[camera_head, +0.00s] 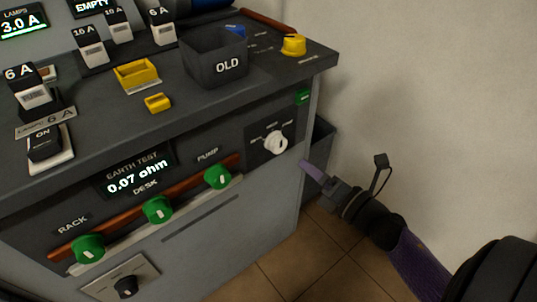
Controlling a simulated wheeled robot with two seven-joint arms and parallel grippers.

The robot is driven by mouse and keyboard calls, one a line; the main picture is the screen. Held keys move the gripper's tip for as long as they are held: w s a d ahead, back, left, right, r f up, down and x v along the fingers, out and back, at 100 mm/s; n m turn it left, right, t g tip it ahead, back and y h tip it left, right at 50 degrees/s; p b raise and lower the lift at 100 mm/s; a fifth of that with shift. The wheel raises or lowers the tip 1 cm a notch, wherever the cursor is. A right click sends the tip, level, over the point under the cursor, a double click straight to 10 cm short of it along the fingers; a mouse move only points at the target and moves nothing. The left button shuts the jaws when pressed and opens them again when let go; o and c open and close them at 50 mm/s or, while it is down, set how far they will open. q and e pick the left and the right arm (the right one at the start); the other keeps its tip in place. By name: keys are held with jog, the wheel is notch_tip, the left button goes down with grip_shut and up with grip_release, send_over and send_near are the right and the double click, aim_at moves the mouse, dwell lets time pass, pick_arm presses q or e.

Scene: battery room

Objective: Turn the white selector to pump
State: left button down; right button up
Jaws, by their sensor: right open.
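The white selector (275,142) is a round knob on a dark plate at the right end of the cabinet's front face. Small labels stand around it, too small to read surely. My right gripper (312,170) is just right of and below the selector, past the cabinet's front right edge, apart from the knob. It is open and empty, its fingers pointing up and left. My left gripper is not in view.
Green knobs labelled RACK (88,249), DESK (158,209) and PUMP (217,176) sit along a brown bar left of the selector. The OLD bin (214,62) and a yellow knob (293,45) stand on top. A dark bin (320,140) stands behind my gripper beside the wall.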

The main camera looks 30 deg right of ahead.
aim_at(282, 146)
jog(key=w, duration=0.2)
jog(key=w+b, duration=0.1)
jog(key=w, duration=0.2)
jog(key=w+a+b, duration=0.1)
jog(key=w, duration=0.2)
jog(key=shift+w+a+r, duration=0.1)
jog(key=shift+w+r, duration=0.05)
jog(key=shift+w, duration=0.4)
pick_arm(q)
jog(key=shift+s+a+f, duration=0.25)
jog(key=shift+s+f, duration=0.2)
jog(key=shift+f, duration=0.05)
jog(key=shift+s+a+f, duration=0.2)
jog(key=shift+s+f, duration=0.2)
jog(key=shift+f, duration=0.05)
pick_arm(e)
jog(key=shift+w+r, duration=0.1)
jog(key=shift+w, duration=0.05)
